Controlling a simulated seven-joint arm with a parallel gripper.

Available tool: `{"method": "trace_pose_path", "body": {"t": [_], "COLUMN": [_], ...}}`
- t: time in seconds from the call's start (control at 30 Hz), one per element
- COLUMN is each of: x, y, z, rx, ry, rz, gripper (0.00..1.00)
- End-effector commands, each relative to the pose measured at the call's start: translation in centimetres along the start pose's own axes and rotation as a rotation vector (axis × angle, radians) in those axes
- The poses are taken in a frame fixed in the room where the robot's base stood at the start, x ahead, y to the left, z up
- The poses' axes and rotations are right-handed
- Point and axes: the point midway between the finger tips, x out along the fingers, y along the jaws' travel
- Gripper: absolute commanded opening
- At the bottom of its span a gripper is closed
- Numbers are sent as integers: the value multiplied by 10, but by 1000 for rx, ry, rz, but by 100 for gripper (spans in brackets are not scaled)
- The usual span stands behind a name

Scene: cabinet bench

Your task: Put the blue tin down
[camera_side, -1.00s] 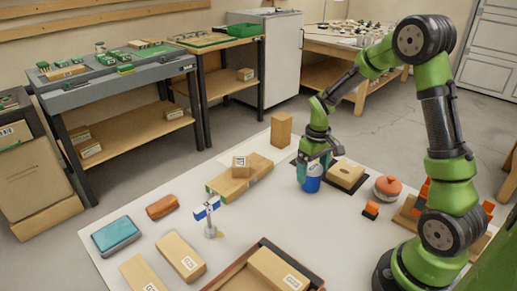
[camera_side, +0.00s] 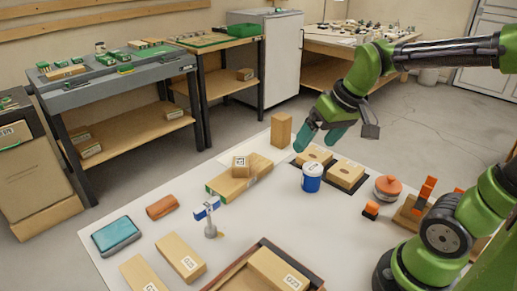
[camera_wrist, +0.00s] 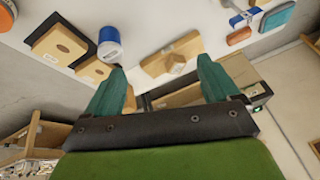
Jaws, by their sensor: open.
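The blue tin (camera_side: 312,177) with a white lid stands upright on the white bench top, in front of two wooden blocks with holes. It also shows in the wrist view (camera_wrist: 109,46), near the top and beyond the left finger. My gripper (camera_side: 318,144) is raised above and behind the tin, apart from it. In the wrist view my gripper (camera_wrist: 165,85) has its two teal fingers wide apart with nothing between them.
Two holed blocks (camera_side: 345,174) sit on a dark mat behind the tin. The bench in front of the tin is clear.

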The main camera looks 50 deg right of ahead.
Motion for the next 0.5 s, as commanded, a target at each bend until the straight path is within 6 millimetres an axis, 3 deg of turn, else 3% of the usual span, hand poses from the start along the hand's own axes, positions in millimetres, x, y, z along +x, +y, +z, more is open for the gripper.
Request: {"method": "trace_pose_path", "body": {"t": [0.03,0.2,0.5], "x": [-12,-29,-34], "y": [-10,-29,-34], "z": [14,45,58], "rx": [10,60,86], "ry": [49,144,179], "rz": [-35,-125,-167], "gripper": [89,89,89]}}
